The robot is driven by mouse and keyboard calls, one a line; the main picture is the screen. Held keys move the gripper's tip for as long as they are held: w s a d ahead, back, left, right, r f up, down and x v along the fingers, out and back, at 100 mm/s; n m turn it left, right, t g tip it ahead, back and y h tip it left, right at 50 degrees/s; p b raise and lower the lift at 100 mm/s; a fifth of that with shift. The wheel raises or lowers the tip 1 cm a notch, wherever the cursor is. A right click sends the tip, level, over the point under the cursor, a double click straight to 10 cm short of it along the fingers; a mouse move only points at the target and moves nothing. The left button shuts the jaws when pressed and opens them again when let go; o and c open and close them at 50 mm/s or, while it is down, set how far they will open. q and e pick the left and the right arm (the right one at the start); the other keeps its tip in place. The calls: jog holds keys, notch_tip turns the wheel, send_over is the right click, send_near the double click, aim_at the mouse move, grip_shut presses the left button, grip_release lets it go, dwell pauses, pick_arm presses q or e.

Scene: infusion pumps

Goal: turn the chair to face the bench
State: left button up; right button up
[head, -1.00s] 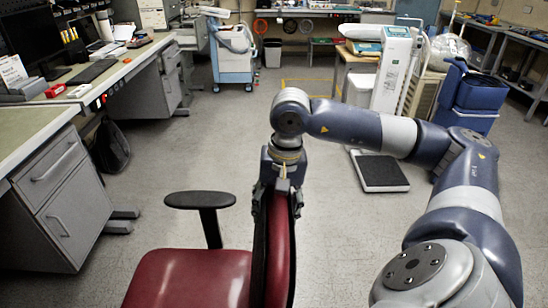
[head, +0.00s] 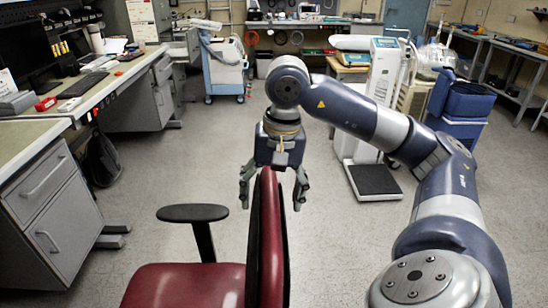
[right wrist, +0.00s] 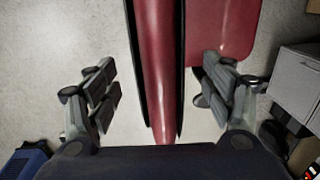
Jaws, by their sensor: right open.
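The red chair (head: 190,284) stands at the bottom of the head view. Its backrest (head: 268,245) is seen edge-on at the right of the seat, and a black armrest (head: 193,213) is on its far side. The seat points left, towards the bench (head: 100,92) along the left side. My right gripper (head: 273,200) is open, with its fingers on either side of the backrest's top edge. In the right wrist view the backrest (right wrist: 160,75) lies between the spread fingers, with gaps on both sides. My left gripper is not in view.
Grey drawers (head: 52,200) stand under the bench, with a black bag (head: 103,158) beside them. A blue and white cart (head: 223,65) is at the back. A floor scale (head: 373,181) stands right of the chair. The floor between is clear.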

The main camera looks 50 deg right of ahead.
jog(key=shift+s+d+r, duration=0.15)
jog(key=shift+r, duration=2.05)
